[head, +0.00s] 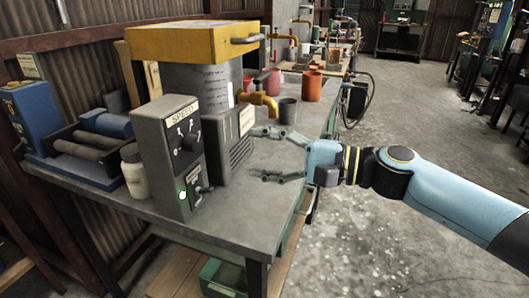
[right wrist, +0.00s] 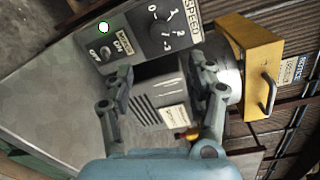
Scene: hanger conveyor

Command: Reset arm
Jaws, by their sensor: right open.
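My right gripper (head: 268,154) is open and empty above the grey workbench (head: 250,211), at its right side. Its arm comes in from the right. In the right wrist view its two fingers (right wrist: 163,95) are spread apart, facing the machine's vented side. The grey speed control box (head: 174,155) stands on the bench to the left of the gripper, with a dial, a lit green light and a switch. It also shows in the right wrist view (right wrist: 150,35). I see no contact between the fingers and anything. My left gripper is not in view.
A machine with a yellow top (head: 190,42) and a yellow tap (head: 262,103) stands behind the gripper. A dark cup (head: 288,111) and an orange cup (head: 312,86) stand beyond it. A white jar (head: 135,171) is at left. The floor at right is open.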

